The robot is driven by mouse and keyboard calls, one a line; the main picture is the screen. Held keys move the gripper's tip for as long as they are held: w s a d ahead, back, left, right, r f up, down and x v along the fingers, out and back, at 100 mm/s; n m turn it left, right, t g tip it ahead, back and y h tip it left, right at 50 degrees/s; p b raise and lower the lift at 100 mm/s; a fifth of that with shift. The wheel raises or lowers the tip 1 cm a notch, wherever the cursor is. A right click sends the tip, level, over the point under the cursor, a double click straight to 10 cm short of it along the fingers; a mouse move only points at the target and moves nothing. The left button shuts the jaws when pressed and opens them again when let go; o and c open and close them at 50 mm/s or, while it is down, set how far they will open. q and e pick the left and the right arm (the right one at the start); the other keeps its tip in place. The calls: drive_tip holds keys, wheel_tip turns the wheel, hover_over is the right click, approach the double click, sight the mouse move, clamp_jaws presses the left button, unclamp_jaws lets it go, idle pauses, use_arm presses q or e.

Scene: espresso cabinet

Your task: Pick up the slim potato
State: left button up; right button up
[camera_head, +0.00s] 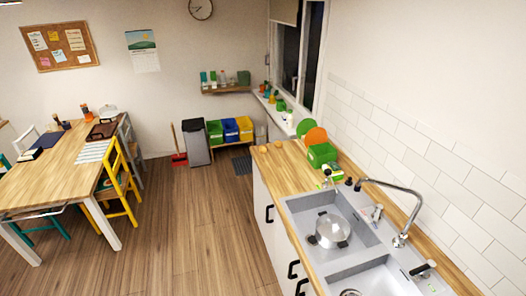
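Two small tan-brown lumps lie at the far end of the wooden counter, one at the left (262,149) and one a little to the right (278,144). They may be potatoes, but they are too small for me to tell, or to say which is slimmer. Neither of my grippers shows in the head view.
The counter (284,177) holds a green dish rack (321,155) with green and orange plates. A metal pot (332,231) sits in the double sink (297,204), beside a curved faucet (400,240). A wooden table (50,182) with chairs stands left; the floor between is clear.

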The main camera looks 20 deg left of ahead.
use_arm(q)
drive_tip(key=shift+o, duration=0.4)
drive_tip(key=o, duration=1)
